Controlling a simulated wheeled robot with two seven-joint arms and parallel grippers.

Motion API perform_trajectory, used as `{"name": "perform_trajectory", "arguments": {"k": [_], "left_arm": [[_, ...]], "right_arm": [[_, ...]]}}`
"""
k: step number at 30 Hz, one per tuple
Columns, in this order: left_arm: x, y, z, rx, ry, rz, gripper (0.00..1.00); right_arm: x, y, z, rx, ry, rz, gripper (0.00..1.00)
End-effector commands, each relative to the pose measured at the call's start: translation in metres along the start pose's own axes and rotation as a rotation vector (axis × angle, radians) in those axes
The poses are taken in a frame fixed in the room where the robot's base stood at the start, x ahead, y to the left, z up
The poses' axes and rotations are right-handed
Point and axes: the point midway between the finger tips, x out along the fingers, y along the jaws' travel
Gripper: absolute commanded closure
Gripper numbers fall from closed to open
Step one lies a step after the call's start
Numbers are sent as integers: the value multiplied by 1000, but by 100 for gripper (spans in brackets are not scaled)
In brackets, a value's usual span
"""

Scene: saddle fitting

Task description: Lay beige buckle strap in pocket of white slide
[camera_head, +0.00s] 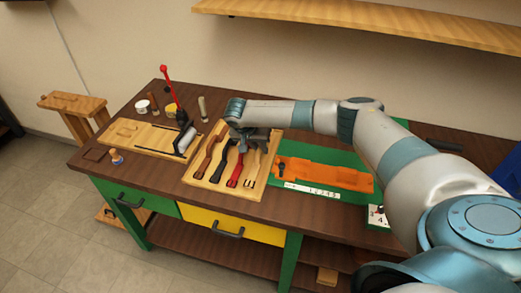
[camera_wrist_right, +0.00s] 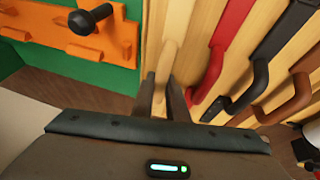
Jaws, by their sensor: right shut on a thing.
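The beige buckle strap (camera_wrist_right: 177,28) lies in the wooden tray, beside the red strap (camera_wrist_right: 232,22). In the head view the forked end of the beige strap (camera_head: 250,182) shows at the tray's right side. My right gripper (camera_wrist_right: 162,84) is shut on the beige strap near its end; in the head view the gripper (camera_head: 247,143) is over the tray's far part and hides some of the straps. A whitish piece (camera_head: 186,140), perhaps the white slide, sits beside the red-levered press on the left board; its pocket cannot be made out. My left gripper is not in view.
The tray (camera_head: 205,193) also holds black and brown straps. The press's red lever (camera_head: 168,85) stands upright at the left board (camera_head: 125,137). Small jars stand behind.

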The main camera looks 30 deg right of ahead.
Motion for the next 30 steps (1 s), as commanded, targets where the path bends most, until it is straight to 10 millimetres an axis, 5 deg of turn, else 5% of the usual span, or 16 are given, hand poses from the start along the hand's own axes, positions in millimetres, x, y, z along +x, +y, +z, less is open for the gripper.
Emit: {"name": "perform_trajectory", "arguments": {"k": [6, 22, 23, 25, 30], "left_arm": [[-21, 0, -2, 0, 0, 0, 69], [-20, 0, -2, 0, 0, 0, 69], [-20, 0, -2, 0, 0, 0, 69], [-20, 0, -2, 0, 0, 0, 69], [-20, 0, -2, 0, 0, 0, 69]], "right_arm": [[10, -2, 4, 0, -1, 2, 100], [19, -4, 8, 0, -1, 0, 100], [19, -4, 8, 1, -1, 0, 84], [18, -4, 8, 0, -1, 0, 68], [18, -4, 8, 0, 0, 0, 68]]}}
